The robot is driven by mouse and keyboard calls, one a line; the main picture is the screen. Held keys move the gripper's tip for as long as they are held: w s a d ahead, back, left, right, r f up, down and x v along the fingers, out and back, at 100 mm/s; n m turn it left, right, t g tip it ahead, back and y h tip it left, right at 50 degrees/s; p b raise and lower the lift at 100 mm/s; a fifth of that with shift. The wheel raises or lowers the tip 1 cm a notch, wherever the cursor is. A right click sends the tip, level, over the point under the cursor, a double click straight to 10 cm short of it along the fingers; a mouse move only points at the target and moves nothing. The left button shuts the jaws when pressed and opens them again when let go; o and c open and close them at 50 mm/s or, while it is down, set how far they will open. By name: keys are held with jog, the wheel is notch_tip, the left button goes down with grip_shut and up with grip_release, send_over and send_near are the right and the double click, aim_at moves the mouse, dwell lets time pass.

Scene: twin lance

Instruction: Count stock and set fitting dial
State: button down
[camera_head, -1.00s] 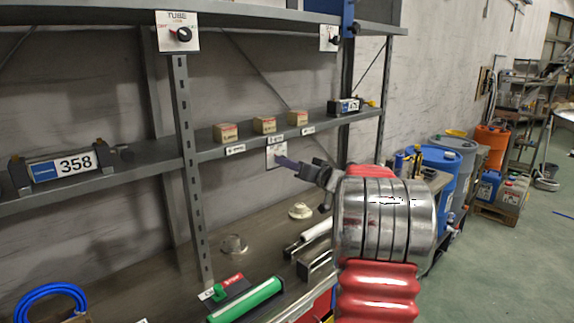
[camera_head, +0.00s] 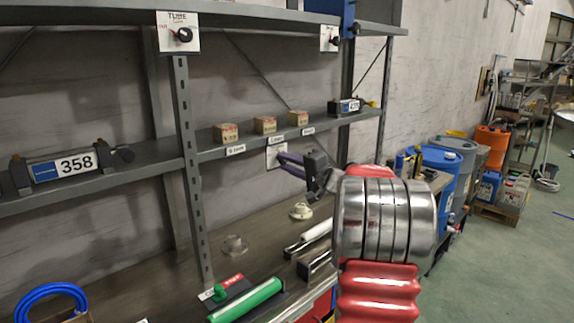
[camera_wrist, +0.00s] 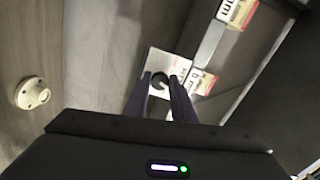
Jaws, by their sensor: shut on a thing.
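A white dial plate (camera_head: 274,163) is mounted just below the shelf edge; in the wrist view the plate (camera_wrist: 164,61) carries a dark round knob (camera_wrist: 160,80). My gripper (camera_head: 284,159) is at this plate, and in the wrist view its purple fingers (camera_wrist: 161,83) are shut on the knob. The knob's pointer and most plate markings are hidden or too small to read. Three small tan boxes, left (camera_head: 226,132), middle (camera_head: 265,124) and right (camera_head: 298,118), stand in a row on the shelf above labels. A plate marked TUBE (camera_head: 178,31) with a black knob is at upper left.
Another dial plate (camera_head: 329,38) is at upper right. The shelf (camera_head: 150,158) also holds a 358 counter (camera_head: 73,166) and another counter (camera_head: 346,106). The bench below holds a green roller (camera_head: 246,301), a pale flanged fitting (camera_head: 301,211) and a blue coil (camera_head: 50,296).

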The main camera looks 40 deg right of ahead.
jog(key=shift+d+f+m, duration=0.1)
jog(key=shift+m, duration=2.15)
jog(key=shift+d+f+m, duration=0.1)
jog(key=shift+m, duration=2.15)
jog(key=c, duration=1.8)
grip_release()
jog(key=shift+c, duration=0.2)
jog(key=o, duration=0.4)
jog(key=shift+r, duration=0.15)
jog(key=shift+c, duration=0.2)
jog(key=shift+s+a, duration=0.1)
jog(key=s, duration=1.3)
jog(key=shift+s+d, duration=0.2)
jog(key=shift+s, duration=0.1)
